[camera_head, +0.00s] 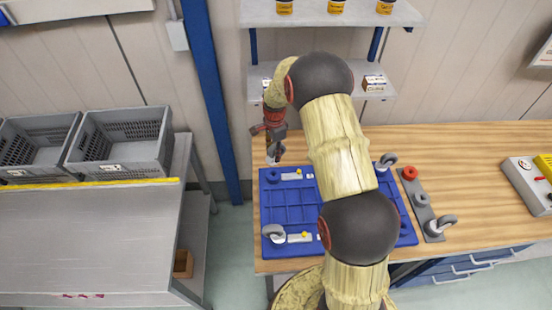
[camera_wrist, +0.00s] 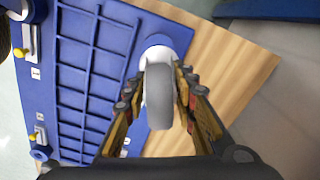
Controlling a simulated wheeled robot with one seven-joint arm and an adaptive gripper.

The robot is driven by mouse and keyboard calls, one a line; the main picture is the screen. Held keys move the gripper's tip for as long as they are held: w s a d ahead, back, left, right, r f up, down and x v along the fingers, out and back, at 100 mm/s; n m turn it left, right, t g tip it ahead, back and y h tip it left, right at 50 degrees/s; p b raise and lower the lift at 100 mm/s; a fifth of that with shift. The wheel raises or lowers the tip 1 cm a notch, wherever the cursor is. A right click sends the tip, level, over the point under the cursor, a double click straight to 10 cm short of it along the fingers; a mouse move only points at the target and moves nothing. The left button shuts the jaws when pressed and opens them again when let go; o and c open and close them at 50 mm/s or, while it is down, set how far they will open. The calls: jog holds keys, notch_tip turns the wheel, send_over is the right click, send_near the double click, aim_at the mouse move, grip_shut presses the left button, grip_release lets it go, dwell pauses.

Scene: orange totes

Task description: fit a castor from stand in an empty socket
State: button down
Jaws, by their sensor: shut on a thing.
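My gripper (camera_head: 275,142) is shut on a grey-wheeled castor (camera_head: 275,154), near the far left corner of the blue base (camera_head: 290,215). In the wrist view the castor's wheel (camera_wrist: 159,97) sits between the two fingers, with a white part (camera_wrist: 163,53) beyond it over a blue corner. I cannot tell whether its stem touches a socket. Other castors stand at the base's near left (camera_head: 272,233) and far right (camera_head: 387,161). The grey stand (camera_head: 421,199) holds one castor (camera_head: 441,224) and a red ring (camera_head: 410,173).
My arm hides the middle of the base and part of its right side. A control box (camera_head: 525,182) sits at the right of the wooden bench (camera_head: 480,150). Grey crates (camera_head: 122,142) stand left, and a shelf (camera_head: 375,85) hangs behind the bench.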

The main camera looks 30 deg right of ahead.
jog(key=shift+s+d+f, duration=0.1)
jog(key=shift+d+f, duration=0.05)
jog(key=shift+f, duration=0.3)
jog(key=shift+f+b, duration=0.6)
jog(key=shift+f, duration=0.1)
jog(key=shift+f+b, duration=0.55)
jog(key=shift+f, duration=0.75)
jog(key=shift+f+b, duration=1.25)
jog(key=shift+f, duration=0.65)
jog(key=c, duration=1.4)
grip_release()
notch_tip(320, 180, up, 12)
jog(key=shift+n, duration=0.3)
